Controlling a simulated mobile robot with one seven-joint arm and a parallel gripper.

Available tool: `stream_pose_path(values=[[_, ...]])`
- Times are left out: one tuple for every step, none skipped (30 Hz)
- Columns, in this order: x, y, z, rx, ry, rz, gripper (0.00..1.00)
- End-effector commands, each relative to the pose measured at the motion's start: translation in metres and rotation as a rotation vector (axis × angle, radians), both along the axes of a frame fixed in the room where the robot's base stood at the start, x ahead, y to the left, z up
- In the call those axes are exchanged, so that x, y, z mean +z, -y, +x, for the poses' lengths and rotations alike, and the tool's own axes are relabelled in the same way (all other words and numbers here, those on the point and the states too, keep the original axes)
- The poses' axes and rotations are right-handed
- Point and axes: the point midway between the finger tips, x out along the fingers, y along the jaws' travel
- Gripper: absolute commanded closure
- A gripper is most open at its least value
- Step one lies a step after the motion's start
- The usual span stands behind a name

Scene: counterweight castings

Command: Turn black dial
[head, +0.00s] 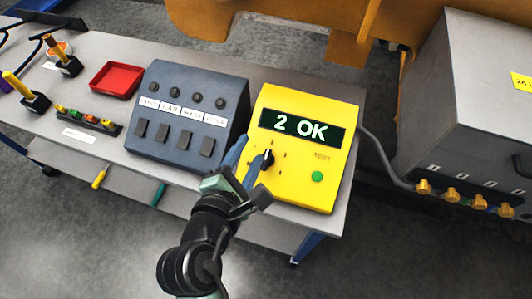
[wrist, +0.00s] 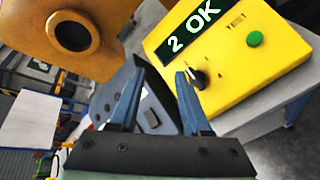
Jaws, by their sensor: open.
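The black dial (head: 268,158) is on the front of a yellow tester box (head: 330,170), below its screen, which reads "2 OK". In the wrist view the dial (wrist: 198,78) shows a pale pointer mark. My gripper (head: 246,160) has blue fingers and is open. In the wrist view the gripper (wrist: 157,75) has one finger close beside the dial on its left, and the dial is not between the fingers. I cannot tell if that finger touches the dial. A green button (head: 317,176) is right of the dial.
A dark grey panel (head: 215,75) with knobs and switches stands left of the tester. A red tray (head: 116,80) and several tools lie farther left on the bench. A grey cabinet (head: 470,80) stands at right, with a cable running to the tester.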

Motion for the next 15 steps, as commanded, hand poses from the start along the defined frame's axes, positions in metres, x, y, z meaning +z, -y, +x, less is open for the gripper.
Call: stream_pose_path(values=[[-0.015, -0.003, -0.016, 0.061, -0.057, -0.155, 0.53], [-0.021, -0.003, -0.023, 0.095, -0.084, -0.245, 0.53], [-0.028, -0.003, -0.031, 0.138, -0.118, -0.355, 0.53], [-0.032, -0.004, -0.037, 0.168, -0.140, -0.430, 0.53], [-0.036, -0.004, -0.043, 0.195, -0.161, -0.498, 0.53], [-0.040, -0.004, -0.049, 0.227, -0.184, -0.579, 0.53], [-0.042, -0.004, -0.053, 0.249, -0.198, -0.630, 0.53], [-0.044, -0.005, -0.056, 0.267, -0.210, -0.674, 0.53], [-0.046, -0.004, -0.060, 0.286, -0.222, -0.722, 0.53], [-0.047, -0.005, -0.062, 0.296, -0.229, -0.748, 0.53], [-0.048, -0.005, -0.063, 0.305, -0.234, -0.770, 0.53], [-0.049, -0.004, -0.063, 0.312, -0.239, -0.788, 0.53], [-0.049, -0.004, -0.062, 0.315, -0.241, -0.797, 0.53], [-0.050, -0.003, -0.061, 0.316, -0.241, -0.801, 0.53], [-0.051, -0.002, -0.057, 0.315, -0.242, -0.803, 0.53]])
